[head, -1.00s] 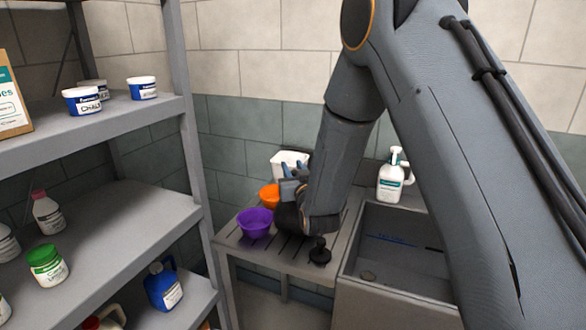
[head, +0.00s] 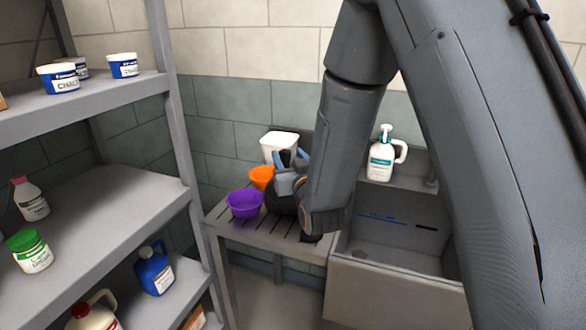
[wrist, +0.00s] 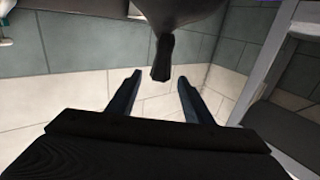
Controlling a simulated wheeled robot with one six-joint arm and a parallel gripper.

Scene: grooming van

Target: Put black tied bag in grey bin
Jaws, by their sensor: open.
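The black tied bag (head: 281,202) sits on the slatted bench beside the purple bowl, partly hidden behind my arm and gripper. In the wrist view the bag's dark body shows at the top edge, with its tied neck (wrist: 162,58) pointing toward the space between my fingertips. I see no bin that is clearly grey.
A purple bowl (head: 245,203), an orange bowl (head: 261,177) and a white container (head: 279,146) stand on the slatted bench (head: 262,233). A sink (head: 395,244) with a pump bottle (head: 381,158) behind it is at right. Loaded shelves (head: 100,209) border the left.

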